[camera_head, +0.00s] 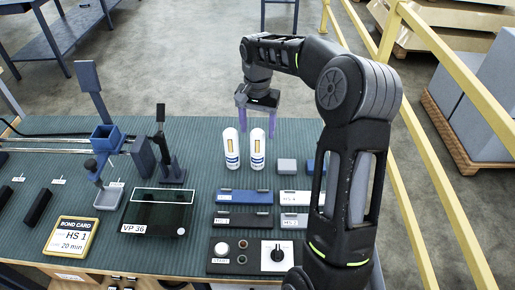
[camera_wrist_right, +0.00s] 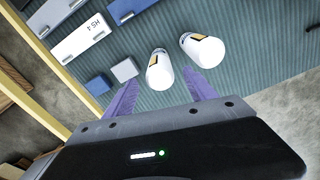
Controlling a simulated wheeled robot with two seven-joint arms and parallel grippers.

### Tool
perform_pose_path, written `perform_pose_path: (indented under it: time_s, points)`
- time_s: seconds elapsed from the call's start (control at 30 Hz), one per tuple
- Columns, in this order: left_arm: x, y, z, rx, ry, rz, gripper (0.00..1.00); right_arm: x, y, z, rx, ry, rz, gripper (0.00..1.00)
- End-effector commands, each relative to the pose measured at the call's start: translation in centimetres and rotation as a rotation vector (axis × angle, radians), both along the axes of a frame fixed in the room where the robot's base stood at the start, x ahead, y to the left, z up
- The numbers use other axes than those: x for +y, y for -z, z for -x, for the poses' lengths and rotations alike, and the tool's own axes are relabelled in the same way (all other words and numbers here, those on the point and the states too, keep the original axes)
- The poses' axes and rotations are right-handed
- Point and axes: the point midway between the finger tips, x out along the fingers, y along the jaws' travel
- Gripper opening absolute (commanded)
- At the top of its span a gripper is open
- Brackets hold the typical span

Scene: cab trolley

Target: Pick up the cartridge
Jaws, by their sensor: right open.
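Two white cartridges with yellow-and-dark labels stand upright side by side on the green ribbed mat, the left cartridge (camera_head: 231,150) and the right cartridge (camera_head: 257,150). Both also show in the right wrist view, one nearer the middle (camera_wrist_right: 159,72) and one farther right (camera_wrist_right: 204,49). My right gripper (camera_head: 257,128) is open, with its purple fingers pointing down just behind and above the cartridges. In the right wrist view its fingers (camera_wrist_right: 160,82) are spread, with the nearer cartridge showing between them. Nothing is held. My left gripper is in neither view.
A grey block (camera_head: 287,166) and a blue block lie right of the cartridges. Blue, white and grey cases (camera_head: 245,197) lie in front. A dark VP 36 tray (camera_head: 157,212), a black stand (camera_head: 172,172) and a bond card (camera_head: 72,236) are left. A yellow railing (camera_head: 440,75) runs along the right.

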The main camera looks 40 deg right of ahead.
Motion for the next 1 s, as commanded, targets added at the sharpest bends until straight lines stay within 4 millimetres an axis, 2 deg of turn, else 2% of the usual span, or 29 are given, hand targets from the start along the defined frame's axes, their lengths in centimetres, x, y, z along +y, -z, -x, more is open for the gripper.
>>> perform_pose_path:
  time_s: [0.1,0.3,0.87,1.0]
  points:
    - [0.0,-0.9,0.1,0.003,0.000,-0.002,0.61,0.1,1.7,0.1,0.005,-0.001,-0.002,0.65]
    - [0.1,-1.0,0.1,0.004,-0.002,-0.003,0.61,0.0,3.8,0.0,0.002,-0.001,0.000,0.65]
    - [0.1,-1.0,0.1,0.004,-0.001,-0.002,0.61,0.0,3.8,0.0,0.001,0.000,0.001,0.65]
    - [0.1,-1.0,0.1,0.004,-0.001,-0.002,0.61,0.0,3.8,0.0,0.001,0.000,0.001,0.56]
